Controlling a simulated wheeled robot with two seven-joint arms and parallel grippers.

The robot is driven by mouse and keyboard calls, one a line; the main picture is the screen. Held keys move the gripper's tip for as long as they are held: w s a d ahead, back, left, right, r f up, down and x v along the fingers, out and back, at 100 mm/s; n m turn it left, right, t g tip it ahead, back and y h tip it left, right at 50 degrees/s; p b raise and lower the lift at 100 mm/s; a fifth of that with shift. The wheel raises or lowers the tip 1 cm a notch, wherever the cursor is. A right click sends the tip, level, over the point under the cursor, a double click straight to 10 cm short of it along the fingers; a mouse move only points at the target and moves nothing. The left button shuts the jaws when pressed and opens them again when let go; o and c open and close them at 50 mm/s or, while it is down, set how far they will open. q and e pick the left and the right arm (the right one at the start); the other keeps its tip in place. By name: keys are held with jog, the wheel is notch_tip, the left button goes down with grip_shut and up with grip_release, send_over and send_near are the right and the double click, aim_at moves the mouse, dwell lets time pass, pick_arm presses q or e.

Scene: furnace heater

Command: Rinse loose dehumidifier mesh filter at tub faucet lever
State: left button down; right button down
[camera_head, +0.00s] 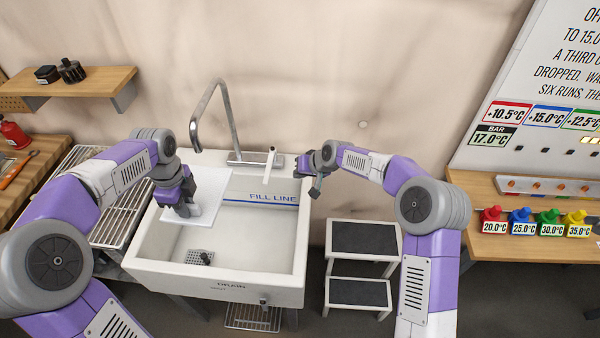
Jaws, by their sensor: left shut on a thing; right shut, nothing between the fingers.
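The tub (148,245) is a white sink with a blue fill line and a drain at its bottom. A grey faucet (205,97) arches over it, and a pale upright lever (270,158) stands at the back rim, right of the spout. My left gripper (184,208) is inside the tub and shut on a flat white panel (212,210), which looks like the mesh filter. The gripper hides part of the panel; its mesh is too small to make out. My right gripper (314,188) is shut and empty, to the right of the lever and apart from it.
A wire rack (118,222) and wooden bench (48,150) stand left of the tub. A black-topped step stool (362,238) is at its right. Further right, a wooden shelf (500,247) holds several coloured bottles. A wall shelf (90,84) is at upper left.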

pick_arm(q)
jog(key=s+a+b, duration=0.1)
jog(key=s+a, duration=0.1)
jog(key=s, duration=0.5)
jog(key=shift+s+b, duration=0.3)
jog(key=shift+s, duration=0.05)
jog(key=shift+a, duration=0.1)
dwell(1.3)
jog(key=s+a+r+p, duration=0.1)
jog(key=s+r+p, duration=0.2)
jog(key=s+r, duration=0.1)
jog(key=shift+s+a, duration=0.2)
jog(key=shift+s, duration=0.25)
dwell(1.3)
